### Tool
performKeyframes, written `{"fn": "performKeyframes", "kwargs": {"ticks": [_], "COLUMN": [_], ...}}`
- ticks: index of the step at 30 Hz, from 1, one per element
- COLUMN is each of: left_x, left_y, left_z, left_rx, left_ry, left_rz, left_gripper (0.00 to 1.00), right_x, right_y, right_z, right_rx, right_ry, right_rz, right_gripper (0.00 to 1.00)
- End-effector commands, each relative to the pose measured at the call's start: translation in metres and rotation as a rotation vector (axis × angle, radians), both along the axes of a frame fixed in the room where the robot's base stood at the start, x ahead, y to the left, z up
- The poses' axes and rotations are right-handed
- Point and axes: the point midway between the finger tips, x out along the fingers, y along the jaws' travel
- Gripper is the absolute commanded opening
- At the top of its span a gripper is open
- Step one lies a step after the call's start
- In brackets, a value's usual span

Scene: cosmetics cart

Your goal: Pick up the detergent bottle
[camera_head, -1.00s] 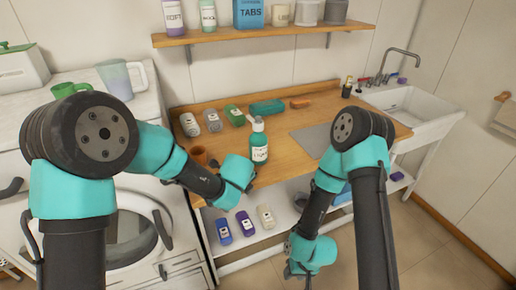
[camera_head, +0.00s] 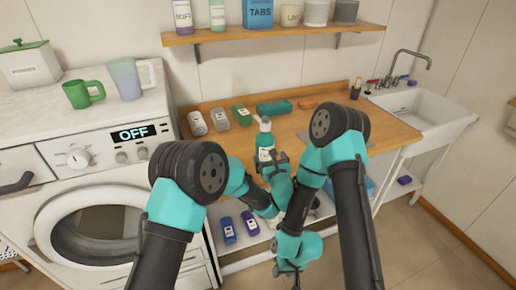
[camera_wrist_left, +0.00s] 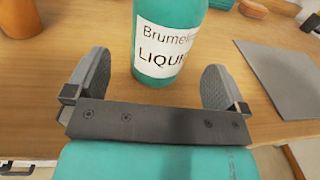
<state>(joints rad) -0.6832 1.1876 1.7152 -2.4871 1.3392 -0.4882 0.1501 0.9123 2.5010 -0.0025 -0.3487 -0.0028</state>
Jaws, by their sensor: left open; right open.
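The detergent bottle (camera_head: 265,140) is teal with a white label and stands upright on the wooden counter. In the left wrist view the bottle (camera_wrist_left: 168,40) fills the top middle, its label partly readable and its top cut off. My left gripper (camera_head: 272,160) is open right in front of the bottle. In the left wrist view its fingers (camera_wrist_left: 155,85) are spread to the left and right of the bottle's lower part, with gaps at both sides. My right gripper (camera_head: 290,275) is open and empty, low in front of the counter.
Several small bottles (camera_head: 219,118) lie at the counter's back left, beside a teal box (camera_head: 273,107) and an orange item (camera_head: 305,103). A grey mat (camera_wrist_left: 285,75) lies right of the bottle. A white sink (camera_head: 428,108) is at right, a washing machine (camera_head: 100,215) at left.

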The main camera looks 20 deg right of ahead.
Motion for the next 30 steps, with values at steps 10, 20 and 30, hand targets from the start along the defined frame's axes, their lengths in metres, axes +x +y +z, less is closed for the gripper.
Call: {"fn": "performKeyframes", "kwargs": {"ticks": [10,20,30], "left_x": [-0.002,0.015,0.022], "left_y": [-0.004,-0.005,-0.005], "left_z": [0.001,0.001,0.001], "left_rx": [0.005,0.006,0.004], "left_ry": [-0.023,-0.022,-0.022], "left_rz": [-0.005,-0.006,-0.004], "left_gripper": [1.0,1.0,1.0], "right_x": [0.0,0.0,0.0], "right_y": [0.0,0.0,0.0], "right_z": [0.0,0.0,0.0], "right_rx": [0.0,0.0,0.0], "right_ry": [0.0,0.0,0.0], "right_rz": [0.0,0.0,0.0], "right_gripper": [0.43,0.43,0.43]}}
